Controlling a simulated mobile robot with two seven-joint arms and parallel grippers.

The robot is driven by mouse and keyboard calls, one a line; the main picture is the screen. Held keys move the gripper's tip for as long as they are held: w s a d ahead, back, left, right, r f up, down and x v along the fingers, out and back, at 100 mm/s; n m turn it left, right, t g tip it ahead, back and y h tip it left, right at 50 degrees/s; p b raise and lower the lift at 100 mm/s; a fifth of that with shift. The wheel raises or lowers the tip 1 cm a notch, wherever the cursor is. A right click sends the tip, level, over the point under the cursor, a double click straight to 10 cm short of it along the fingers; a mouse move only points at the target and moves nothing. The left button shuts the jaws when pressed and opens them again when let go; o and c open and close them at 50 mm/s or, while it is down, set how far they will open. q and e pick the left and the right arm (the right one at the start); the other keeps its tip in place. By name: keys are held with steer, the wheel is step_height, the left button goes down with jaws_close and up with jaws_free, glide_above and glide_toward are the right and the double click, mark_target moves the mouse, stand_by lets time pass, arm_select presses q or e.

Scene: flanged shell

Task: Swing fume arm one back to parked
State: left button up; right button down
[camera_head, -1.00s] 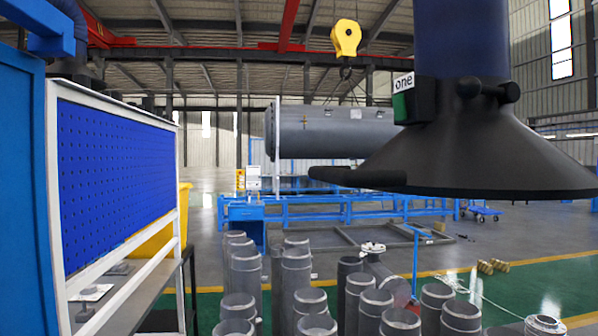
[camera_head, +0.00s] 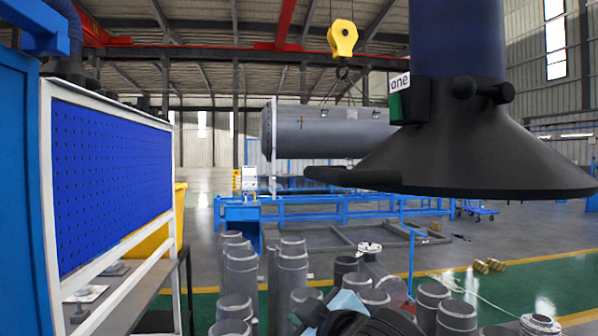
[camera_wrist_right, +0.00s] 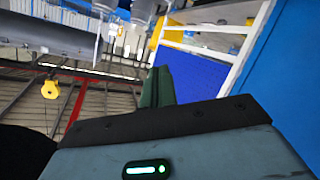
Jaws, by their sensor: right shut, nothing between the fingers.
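Fume arm one (camera_head: 470,155) hangs large in the upper right of the head view. It has a wide black conical hood, a blue duct (camera_head: 458,40) above, a white tag (camera_head: 400,82) reading "one" with a green patch, and a dark handle bar (camera_head: 352,178) reaching left from the rim. My right gripper (camera_head: 335,308) is at the bottom of the head view, well below the hood and apart from it. In the right wrist view its green fingers (camera_wrist_right: 158,87) are closed together with nothing held. My left gripper is out of view.
Several grey pipe pieces (camera_head: 240,272) stand upright below. A blue pegboard (camera_head: 110,180) in a white frame and a bench are at left. A yellow crane hook (camera_head: 343,40) hangs behind. A large grey shell (camera_head: 325,132) rests beyond over blue rails. Open air lies beneath the hood.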

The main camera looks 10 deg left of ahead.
steer(key=s+a+r+n+t+h, duration=0.15)
steer(key=s+r, duration=0.25)
steer(key=r, duration=0.4)
steer(key=s+r+n+t+h, duration=0.1)
steer(key=s+r+t+h, duration=0.1)
steer(key=s+r, duration=0.45)
steer(key=s+r+n+t+h, duration=0.2)
steer(key=s+r, duration=0.1)
steer(key=r, duration=0.7)
steer(key=w+d+f, duration=0.1)
steer(key=w, duration=1)
steer(key=shift+w+d, duration=0.2)
steer(key=shift+w, duration=0.15)
steer(key=shift+m+h, duration=0.75)
steer(key=shift+h, duration=0.2)
steer(key=w+d, duration=0.3)
steer(key=d, duration=0.1)
steer(key=w+d, duration=0.4)
steer(key=d, duration=0.1)
steer(key=w+d, duration=0.4)
steer(key=d, duration=0.1)
steer(key=shift+w+d+f, duration=0.1)
steer(key=shift+w+d, duration=0.15)
steer(key=shift+a, duration=0.1)
